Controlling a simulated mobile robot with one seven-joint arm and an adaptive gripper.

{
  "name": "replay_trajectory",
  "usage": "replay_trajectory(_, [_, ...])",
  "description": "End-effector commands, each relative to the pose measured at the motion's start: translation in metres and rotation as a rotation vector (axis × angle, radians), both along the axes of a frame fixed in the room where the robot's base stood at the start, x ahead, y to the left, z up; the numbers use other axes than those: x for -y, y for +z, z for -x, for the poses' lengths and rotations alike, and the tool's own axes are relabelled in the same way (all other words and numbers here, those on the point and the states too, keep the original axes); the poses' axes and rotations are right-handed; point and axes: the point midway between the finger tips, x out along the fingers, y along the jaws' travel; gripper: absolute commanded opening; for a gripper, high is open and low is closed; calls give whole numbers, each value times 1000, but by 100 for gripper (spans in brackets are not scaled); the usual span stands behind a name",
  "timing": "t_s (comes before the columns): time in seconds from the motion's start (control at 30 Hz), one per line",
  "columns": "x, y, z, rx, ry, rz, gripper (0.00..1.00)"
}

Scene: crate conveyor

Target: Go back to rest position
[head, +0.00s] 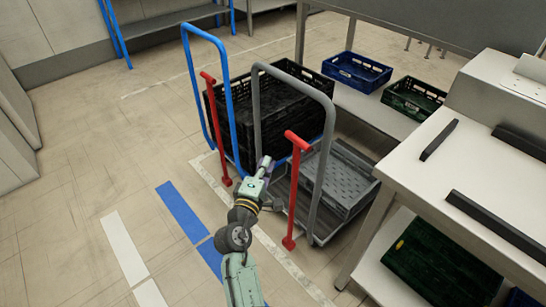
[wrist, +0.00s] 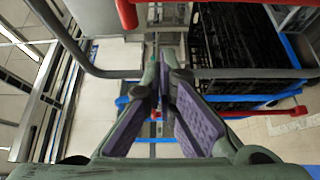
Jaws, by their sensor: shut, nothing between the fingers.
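My gripper (head: 265,163) is at the end of my outstretched arm, in the middle of the head view. It is close to the handles of the blue cart and the grey cart. In the wrist view my gripper (wrist: 164,72) has purple pads, its fingertips are together, and it holds nothing. The carts and a red lever lie beyond the fingers there. No separate object of the task shows.
A blue-handled cart (head: 186,42) carries black crates (head: 285,100). A grey-handled cart (head: 327,125) carries a grey crate (head: 340,185). Red levers (head: 298,142) stand beside them. A white table (head: 490,180) is at right. Open floor (head: 80,190) lies left.

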Motion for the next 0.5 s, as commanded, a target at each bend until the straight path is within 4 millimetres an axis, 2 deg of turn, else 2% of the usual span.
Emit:
replay_trajectory(0.1, [-8, -3, 17, -1, 2, 0, 0])
replay_trajectory(0.2, [-12, -1, 25, -1, 2, 0, 0])
replay_trajectory(0.5, [-14, 1, 30, 0, 2, -1, 0])
